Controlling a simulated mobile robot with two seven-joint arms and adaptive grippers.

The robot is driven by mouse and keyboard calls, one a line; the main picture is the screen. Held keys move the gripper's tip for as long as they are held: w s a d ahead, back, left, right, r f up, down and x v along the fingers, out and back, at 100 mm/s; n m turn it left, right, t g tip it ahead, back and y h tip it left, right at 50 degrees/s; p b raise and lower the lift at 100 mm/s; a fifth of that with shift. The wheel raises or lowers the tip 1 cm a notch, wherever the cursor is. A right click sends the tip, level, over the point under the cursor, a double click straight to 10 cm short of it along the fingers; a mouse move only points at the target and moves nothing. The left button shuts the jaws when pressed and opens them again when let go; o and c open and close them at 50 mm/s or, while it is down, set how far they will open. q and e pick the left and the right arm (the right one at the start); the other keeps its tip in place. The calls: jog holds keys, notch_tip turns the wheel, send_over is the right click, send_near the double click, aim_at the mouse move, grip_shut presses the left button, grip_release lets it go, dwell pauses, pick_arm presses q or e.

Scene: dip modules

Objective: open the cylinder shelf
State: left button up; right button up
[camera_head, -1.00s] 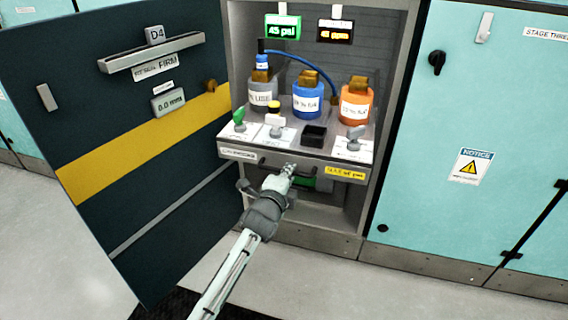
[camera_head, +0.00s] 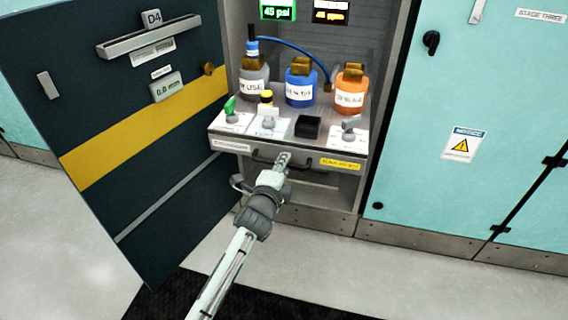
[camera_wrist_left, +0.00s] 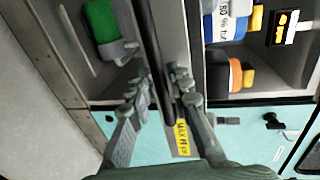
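The cylinder shelf (camera_head: 285,152) is a grey tray inside the open cabinet, with a dark bar handle (camera_head: 262,161) across its front. It carries a grey bottle (camera_head: 254,87), a blue bottle (camera_head: 300,90) and an orange bottle (camera_head: 350,97). My left gripper (camera_head: 283,160) is at the handle. In the left wrist view its fingers (camera_wrist_left: 161,84) lie on both sides of the dark handle bar (camera_wrist_left: 166,108), seemingly closed on it. The fingers hide part of the handle in the head view. My right gripper is not in view.
The dark cabinet door (camera_head: 120,190) with a yellow stripe stands open at left. A closed teal door (camera_head: 420,130) is at right.

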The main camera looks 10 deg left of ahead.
pick_arm(q)
jog(key=v, duration=1.2)
jog(key=shift+d, duration=0.1)
dwell(0.4)
